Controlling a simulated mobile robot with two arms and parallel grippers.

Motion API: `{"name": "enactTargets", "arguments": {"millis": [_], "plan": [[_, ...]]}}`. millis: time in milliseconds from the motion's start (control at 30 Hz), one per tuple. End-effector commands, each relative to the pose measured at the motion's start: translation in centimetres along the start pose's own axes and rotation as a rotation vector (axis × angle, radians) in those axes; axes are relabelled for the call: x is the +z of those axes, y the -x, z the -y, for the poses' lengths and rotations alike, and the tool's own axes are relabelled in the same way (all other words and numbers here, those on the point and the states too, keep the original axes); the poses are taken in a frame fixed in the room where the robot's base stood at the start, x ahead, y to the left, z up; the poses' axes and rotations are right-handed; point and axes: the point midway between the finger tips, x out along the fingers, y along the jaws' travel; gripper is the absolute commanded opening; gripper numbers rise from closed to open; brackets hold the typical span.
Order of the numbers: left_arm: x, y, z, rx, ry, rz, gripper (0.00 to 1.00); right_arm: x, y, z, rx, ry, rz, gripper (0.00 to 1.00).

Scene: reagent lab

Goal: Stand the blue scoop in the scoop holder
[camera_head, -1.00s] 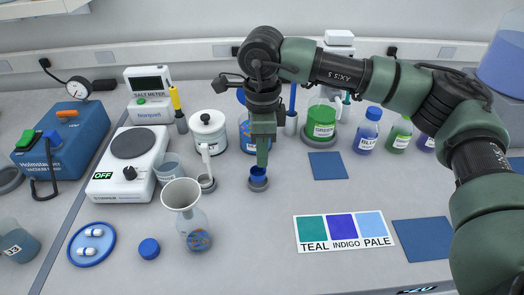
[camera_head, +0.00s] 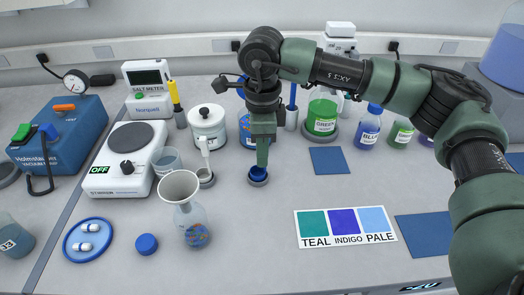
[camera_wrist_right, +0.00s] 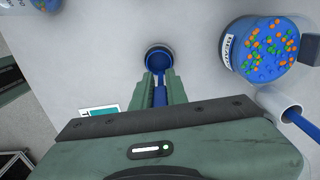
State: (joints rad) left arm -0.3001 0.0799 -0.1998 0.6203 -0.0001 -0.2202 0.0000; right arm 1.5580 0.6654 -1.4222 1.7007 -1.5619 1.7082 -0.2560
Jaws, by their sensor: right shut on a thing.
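My right gripper (camera_head: 262,162) points down from above and is shut on the scoop's handle. My left gripper is not in view.
Behind are a white pot (camera_head: 208,122), a bead jar (camera_wrist_right: 262,45) and a white tube with a blue rod (camera_head: 292,115). A flask with a funnel (camera_head: 185,205) is front left. Bench space in front is clear.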

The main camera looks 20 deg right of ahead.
Motion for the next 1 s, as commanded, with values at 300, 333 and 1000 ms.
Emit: {"name": "enactTargets", "arguments": {"millis": [300,333,1000], "plan": [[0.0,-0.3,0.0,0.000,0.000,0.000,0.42,0.0,-0.3,0.0,0.000,0.000,0.000,0.40],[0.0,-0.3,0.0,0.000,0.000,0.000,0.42,0.0,-0.3,0.0,0.000,0.000,0.000,0.40],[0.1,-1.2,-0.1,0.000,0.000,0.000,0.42,0.1,5.8,0.0,-0.002,0.001,0.001,0.40]]}}
